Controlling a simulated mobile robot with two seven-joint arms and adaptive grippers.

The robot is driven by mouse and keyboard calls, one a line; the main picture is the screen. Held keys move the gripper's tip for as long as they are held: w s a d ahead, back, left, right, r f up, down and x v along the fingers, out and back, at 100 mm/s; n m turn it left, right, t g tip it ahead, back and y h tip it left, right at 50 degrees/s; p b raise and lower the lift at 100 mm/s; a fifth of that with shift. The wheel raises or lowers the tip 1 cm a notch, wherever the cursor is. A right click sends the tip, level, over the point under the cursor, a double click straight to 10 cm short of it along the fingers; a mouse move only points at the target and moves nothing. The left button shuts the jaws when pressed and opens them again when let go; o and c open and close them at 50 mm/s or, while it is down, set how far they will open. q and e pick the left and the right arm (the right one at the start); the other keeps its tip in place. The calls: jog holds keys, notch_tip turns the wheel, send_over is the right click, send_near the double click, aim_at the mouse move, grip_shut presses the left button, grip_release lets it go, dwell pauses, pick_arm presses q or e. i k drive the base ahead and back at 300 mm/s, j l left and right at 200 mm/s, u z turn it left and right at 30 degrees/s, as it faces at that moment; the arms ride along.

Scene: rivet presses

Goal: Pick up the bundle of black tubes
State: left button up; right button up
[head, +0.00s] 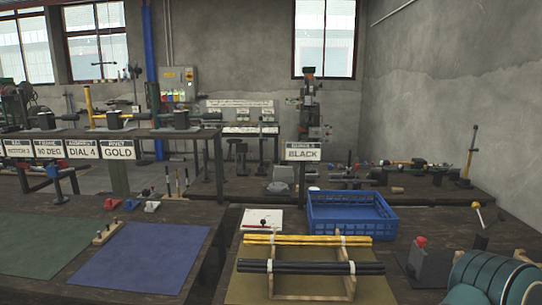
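The bundle of black tubes (312,267) lies level across the front of a wooden rack (313,287) in the head view. Pale uprights or bands stand near both of its ends, and the ends reach a little past them. A bundle of yellow tubes (308,240) lies parallel behind it on the same rack, with a gap between the two. The rack stands on an olive mat (240,289). Neither of my grippers is in view.
A blue crate (351,224) stands just behind the yellow tubes, with a white board (262,221) to its left. A grey block with a red knob (427,262) and a teal banded drum-like thing (495,284) are at right.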

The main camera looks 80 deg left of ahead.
aim_at(256, 266)
jog(key=u, duration=2.5)
